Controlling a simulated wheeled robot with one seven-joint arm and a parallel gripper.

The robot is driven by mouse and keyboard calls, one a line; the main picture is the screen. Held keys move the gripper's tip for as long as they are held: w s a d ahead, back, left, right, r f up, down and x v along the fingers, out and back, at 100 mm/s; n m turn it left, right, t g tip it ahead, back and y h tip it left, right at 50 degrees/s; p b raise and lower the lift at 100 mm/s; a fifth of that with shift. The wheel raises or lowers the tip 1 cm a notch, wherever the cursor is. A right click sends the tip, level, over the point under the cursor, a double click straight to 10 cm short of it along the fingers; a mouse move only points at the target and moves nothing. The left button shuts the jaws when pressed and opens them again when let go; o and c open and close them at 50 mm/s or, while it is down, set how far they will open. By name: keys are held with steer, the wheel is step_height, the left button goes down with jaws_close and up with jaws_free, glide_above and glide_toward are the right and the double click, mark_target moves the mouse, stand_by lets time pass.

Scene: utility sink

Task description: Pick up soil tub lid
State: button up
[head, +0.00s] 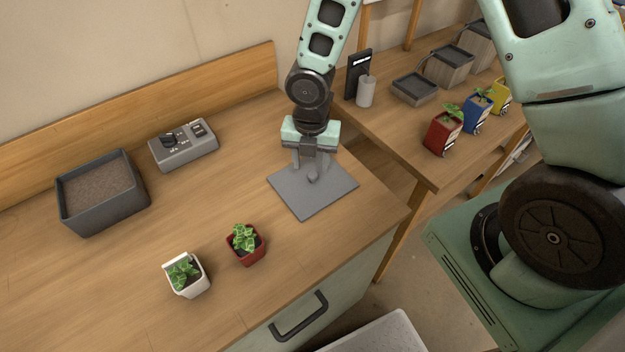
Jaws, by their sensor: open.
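The soil tub lid (318,203) is a flat grey square with a small knob, lying on the wooden counter near its right end. My gripper (311,168) is directly over the lid, pointing down. Its jaws are open, with the fingers low near the knob. I cannot tell whether they touch it. The gripper hides the lid's back part. The soil tub (108,209) is a dark grey square box of brown soil, uncovered, at the left of the counter.
A grey control box (185,153) stands at the back. A white potted plant (187,282) and a red potted plant (246,250) stand near the front edge. Another wooden table (395,120) with colourful pots and grey trays is at the right. The counter's middle is clear.

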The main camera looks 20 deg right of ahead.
mark_target(313, 174)
steer(key=f, duration=0.4)
steer(key=shift+w+d, duration=0.15)
steer(key=shift+d, duration=0.05)
steer(key=shift+c, duration=0.3)
jaws_close()
